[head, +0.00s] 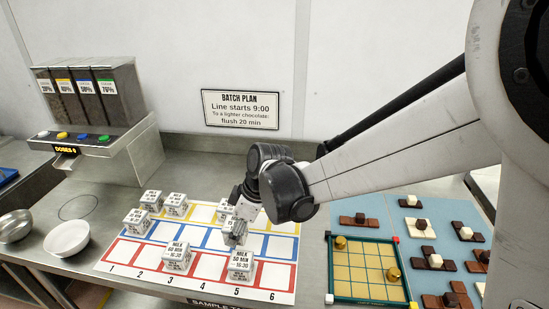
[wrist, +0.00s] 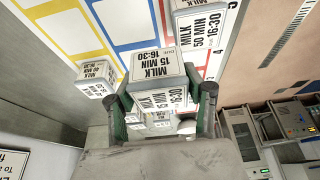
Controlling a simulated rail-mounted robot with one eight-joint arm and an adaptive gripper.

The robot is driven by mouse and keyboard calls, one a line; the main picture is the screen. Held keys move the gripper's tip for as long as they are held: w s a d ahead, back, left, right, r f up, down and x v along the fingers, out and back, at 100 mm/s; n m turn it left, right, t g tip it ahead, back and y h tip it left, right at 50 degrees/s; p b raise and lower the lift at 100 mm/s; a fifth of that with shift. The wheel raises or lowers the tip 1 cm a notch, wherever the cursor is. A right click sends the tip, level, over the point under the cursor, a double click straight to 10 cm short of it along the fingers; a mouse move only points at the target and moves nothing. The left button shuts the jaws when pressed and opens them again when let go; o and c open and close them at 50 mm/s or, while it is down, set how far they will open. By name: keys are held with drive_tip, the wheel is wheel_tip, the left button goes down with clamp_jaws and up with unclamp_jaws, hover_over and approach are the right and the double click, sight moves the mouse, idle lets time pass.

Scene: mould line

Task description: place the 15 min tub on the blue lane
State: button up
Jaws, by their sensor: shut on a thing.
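My gripper (head: 240,208) is over the lane mat, its fingers pointing down. In the wrist view my gripper (wrist: 164,108) is shut on the white 15 min tub (wrist: 157,70), labelled MILK 15 MIN 16:30. In the head view the held tub (head: 233,233) is over the middle of the mat, around the blue lane; whether it touches the mat I cannot tell. The blue lane (head: 193,235) runs between the yellow lane at the back and the red lane in front. It also shows in the wrist view (wrist: 128,22).
A 50 min tub (head: 241,265) and a 60 min tub (head: 178,257) stand on the red lane. Another tub (head: 225,211) is just behind the held one. Several tubs, including one at the left (head: 137,221), stand at the mat's back left. A gridded tray (head: 366,268) lies right.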

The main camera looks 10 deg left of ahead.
sight(250, 243)
drive_tip(key=w+d+f, duration=0.1)
drive_tip(key=w, duration=0.1)
drive_tip(key=w+d+f, duration=0.1)
drive_tip(key=w+f, duration=0.1)
drive_tip(key=shift+d, duration=0.2)
drive_tip(key=shift+s+f, duration=0.1)
drive_tip(key=shift+f, duration=1.75)
drive_tip(key=shift+f, duration=0.2)
drive_tip(key=o, duration=1.2)
drive_tip(key=shift+o, duration=0.2)
drive_tip(key=shift+r, duration=0.15)
